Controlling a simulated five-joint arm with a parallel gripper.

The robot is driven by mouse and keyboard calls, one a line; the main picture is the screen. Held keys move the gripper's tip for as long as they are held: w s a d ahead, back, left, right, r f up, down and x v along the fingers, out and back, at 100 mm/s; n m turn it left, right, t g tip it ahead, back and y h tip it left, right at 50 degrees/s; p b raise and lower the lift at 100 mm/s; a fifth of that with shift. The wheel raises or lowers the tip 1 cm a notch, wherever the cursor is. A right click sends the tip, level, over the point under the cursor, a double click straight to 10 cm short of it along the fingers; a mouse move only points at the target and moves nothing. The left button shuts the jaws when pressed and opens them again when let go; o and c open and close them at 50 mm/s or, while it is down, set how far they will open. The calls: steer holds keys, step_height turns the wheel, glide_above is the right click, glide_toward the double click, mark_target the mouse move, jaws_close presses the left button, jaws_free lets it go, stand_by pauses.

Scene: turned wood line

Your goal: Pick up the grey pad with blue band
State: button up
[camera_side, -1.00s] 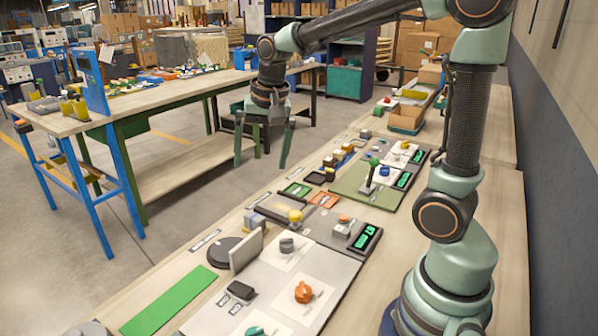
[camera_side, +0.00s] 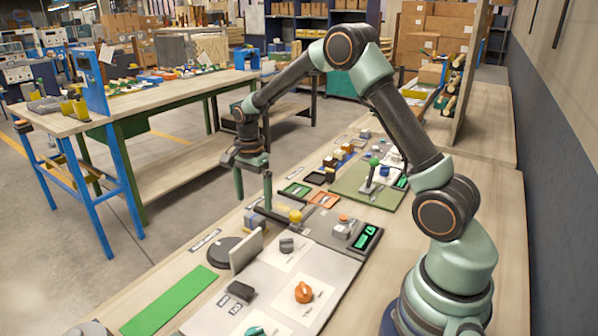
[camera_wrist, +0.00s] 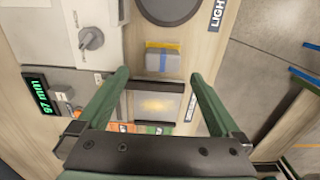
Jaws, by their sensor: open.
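The grey pad with blue band (camera_wrist: 162,62) lies on the wooden bench in the wrist view, with a yellow strip along its far edge. In the side view the pad (camera_side: 253,220) is small, between a dark disc and the dark-barred fixture. My gripper (camera_wrist: 160,76) is open and empty, its two green fingers spread to the left and right of the pad's near side in the picture. In the side view my gripper (camera_side: 254,200) points down over the pad's area. I cannot tell its exact height above the pad.
A grey plate between dark bars (camera_wrist: 157,106) lies on the near side of the pad. A dark disc (camera_wrist: 170,8) is beyond it. A grey knob (camera_wrist: 91,38) on a light panel and a green-lit display (camera_wrist: 40,96) are to the left. An upright grey plate (camera_side: 247,250) stands near the disc.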

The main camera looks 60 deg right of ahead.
mark_target(254, 216)
steer(key=shift+w+f, duration=0.2)
steer(key=shift+f, duration=3.2)
steer(key=c, duration=1.4)
steer(key=shift+r, duration=0.1)
step_height(254, 216, up, 20)
